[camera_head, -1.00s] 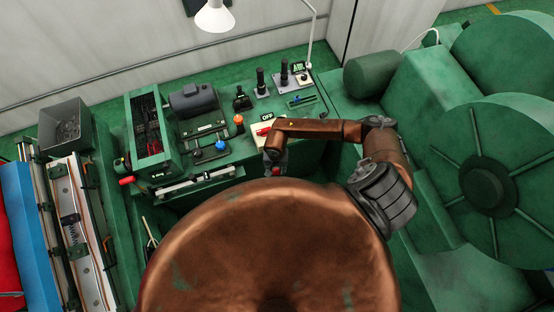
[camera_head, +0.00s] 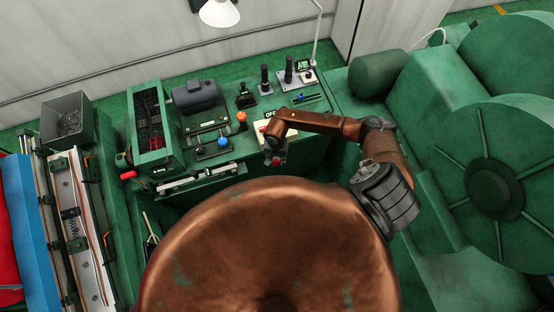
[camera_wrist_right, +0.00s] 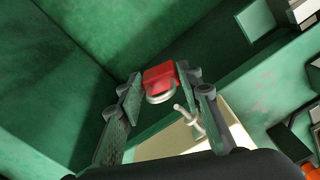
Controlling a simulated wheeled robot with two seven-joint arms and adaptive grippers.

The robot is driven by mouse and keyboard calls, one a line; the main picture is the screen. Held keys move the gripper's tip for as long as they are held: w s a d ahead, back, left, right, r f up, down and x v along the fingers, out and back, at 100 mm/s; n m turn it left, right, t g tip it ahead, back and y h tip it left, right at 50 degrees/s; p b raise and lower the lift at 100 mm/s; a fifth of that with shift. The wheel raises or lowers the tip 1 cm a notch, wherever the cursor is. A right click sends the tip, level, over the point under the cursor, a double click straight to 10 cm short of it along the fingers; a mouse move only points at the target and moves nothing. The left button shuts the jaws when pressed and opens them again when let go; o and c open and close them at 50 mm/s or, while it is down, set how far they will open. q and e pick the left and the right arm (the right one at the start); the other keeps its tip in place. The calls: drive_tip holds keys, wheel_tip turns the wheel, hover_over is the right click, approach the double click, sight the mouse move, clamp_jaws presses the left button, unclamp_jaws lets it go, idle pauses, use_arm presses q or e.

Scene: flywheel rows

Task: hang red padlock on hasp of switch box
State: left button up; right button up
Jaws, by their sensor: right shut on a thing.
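My right gripper (camera_head: 276,155) is shut on the red padlock (camera_head: 277,161) at the front of the green bench, just below the switch box. In the right wrist view the padlock (camera_wrist_right: 160,76) is between the two fingers of the gripper (camera_wrist_right: 165,90), and its silver shackle points toward the box. The cream switch box (camera_head: 261,131) with an OFF label is partly hidden by my arm; it also shows in the wrist view (camera_wrist_right: 180,141). A pale metal piece (camera_wrist_right: 188,120), perhaps the hasp, stands out by the box, seen apart from the shackle. My left gripper is not in view.
A blue button (camera_head: 223,142) and an orange button (camera_head: 241,118) stand left of the box. Several black levers (camera_head: 265,76) stand behind. A green flywheel (camera_head: 490,180) fills the right. A large copper-brown round body covers the lower middle.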

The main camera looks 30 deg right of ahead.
drive_tip(key=shift+w+d+f+b, duration=0.1)
drive_tip(key=shift+w+d+b, duration=0.1)
drive_tip(key=shift+w, duration=0.55)
drive_tip(key=shift+w+d+f+b, duration=0.1)
drive_tip(key=shift+w+d+b, duration=0.1)
drive_tip(key=shift+w, duration=0.55)
drive_tip(key=shift+w+d+f+b, duration=0.1)
drive_tip(key=shift+w+f+b, duration=0.2)
drive_tip(key=shift+w+b, duration=0.5)
drive_tip(key=shift+b, duration=0.55)
drive_tip(key=shift+s, duration=0.1)
drive_tip(key=o, duration=1.3)
